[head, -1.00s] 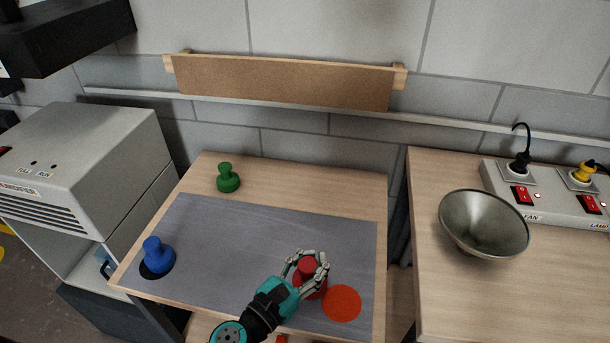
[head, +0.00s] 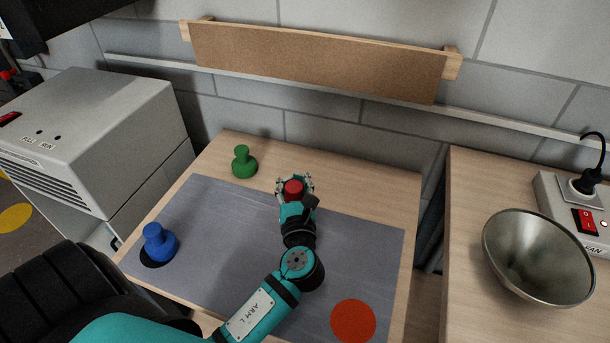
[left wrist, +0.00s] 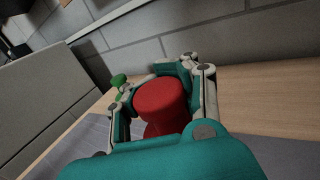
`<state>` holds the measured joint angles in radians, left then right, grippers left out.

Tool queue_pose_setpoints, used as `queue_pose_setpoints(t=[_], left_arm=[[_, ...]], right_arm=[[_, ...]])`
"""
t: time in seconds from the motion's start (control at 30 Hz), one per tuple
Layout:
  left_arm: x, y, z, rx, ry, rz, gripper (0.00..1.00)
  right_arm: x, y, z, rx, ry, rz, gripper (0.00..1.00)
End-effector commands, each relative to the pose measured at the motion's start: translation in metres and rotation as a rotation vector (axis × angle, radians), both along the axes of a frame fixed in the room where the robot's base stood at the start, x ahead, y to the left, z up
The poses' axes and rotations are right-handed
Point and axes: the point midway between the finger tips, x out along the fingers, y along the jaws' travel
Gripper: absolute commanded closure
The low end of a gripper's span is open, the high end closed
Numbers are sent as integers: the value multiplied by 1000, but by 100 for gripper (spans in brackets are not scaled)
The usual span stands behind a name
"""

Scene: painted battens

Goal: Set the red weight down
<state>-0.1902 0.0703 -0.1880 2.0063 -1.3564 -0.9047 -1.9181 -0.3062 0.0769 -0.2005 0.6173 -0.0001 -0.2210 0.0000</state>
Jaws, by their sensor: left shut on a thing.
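The red weight (head: 293,188) is between the fingers of my left gripper (head: 294,184), which is shut on it near the back edge of the grey mat (head: 225,228). In the left wrist view the red weight (left wrist: 162,105) fills the space between the fingers of the gripper (left wrist: 160,92). Its base is mostly hidden, so I cannot tell whether it touches the table. A round red spot (head: 353,321) lies bare at the mat's front right. My right gripper is not in view.
The green weight (head: 244,163) stands on bare wood left of my gripper. The blue weight (head: 159,243) stands on a black spot at the mat's left. A metal bowl (head: 538,258) is on the right-hand table, across a gap. A cork-coloured board (head: 320,60) hangs on the wall.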

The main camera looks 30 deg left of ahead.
Motion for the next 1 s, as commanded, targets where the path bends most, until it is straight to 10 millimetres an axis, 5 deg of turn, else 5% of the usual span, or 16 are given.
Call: queue_pose_setpoints(t=[0.27,0.8,1.0], left_arm=[[10,-2,4,-14,30,172,100],[112,62,-7,-14,31,171,100],[128,72,-9,-14,31,171,100]], right_arm=[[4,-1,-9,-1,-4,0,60],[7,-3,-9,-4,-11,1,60],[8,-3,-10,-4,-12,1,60]])
